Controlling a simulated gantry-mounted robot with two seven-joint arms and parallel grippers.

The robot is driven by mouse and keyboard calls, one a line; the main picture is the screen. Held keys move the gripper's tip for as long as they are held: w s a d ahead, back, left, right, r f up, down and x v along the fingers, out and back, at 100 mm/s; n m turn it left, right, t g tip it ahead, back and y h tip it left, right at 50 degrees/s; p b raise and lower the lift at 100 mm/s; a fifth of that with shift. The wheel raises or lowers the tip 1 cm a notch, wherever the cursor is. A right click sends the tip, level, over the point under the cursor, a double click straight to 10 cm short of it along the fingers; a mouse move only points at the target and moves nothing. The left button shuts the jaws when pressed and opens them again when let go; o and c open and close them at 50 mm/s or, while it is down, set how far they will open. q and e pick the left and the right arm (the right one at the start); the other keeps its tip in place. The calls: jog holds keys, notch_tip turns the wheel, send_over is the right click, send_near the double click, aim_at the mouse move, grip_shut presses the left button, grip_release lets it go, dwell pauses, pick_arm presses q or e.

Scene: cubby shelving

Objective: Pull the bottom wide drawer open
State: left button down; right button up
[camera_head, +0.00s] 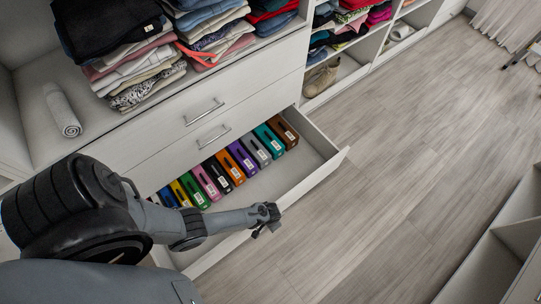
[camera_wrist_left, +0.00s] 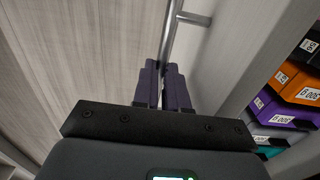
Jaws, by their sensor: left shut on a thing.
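The bottom wide drawer (camera_head: 318,176) is white and stands well out from the cabinet. Several coloured box files (camera_head: 228,166) stand in a row inside it, and they also show at the right of the left wrist view (camera_wrist_left: 290,85). My left gripper (camera_head: 266,214) is at the outer side of the drawer's front panel. In the left wrist view my left gripper's dark fingers (camera_wrist_left: 165,84) are shut on the metal bar handle (camera_wrist_left: 172,42) of the drawer. The handle is hidden in the head view. My right gripper is not in view.
Two shut drawers with bar handles (camera_head: 204,112) sit above the open one. Folded clothes (camera_head: 215,30) and a rolled towel (camera_head: 62,110) lie on the shelf above. Wood floor (camera_head: 400,150) is clear to the right; white shelving (camera_head: 500,245) stands at the lower right.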

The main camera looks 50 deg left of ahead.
pick_arm(q)
jog(key=shift+a+f, duration=0.1)
jog(key=shift+a, duration=0.05)
jog(key=c, duration=1.2)
grip_release()
jog(key=shift+r+p, duration=0.4)
jog(key=shift+r, duration=0.1)
notch_tip(320, 180, up, 10)
jog(key=p, duration=0.7)
jog(key=shift+s, duration=0.15)
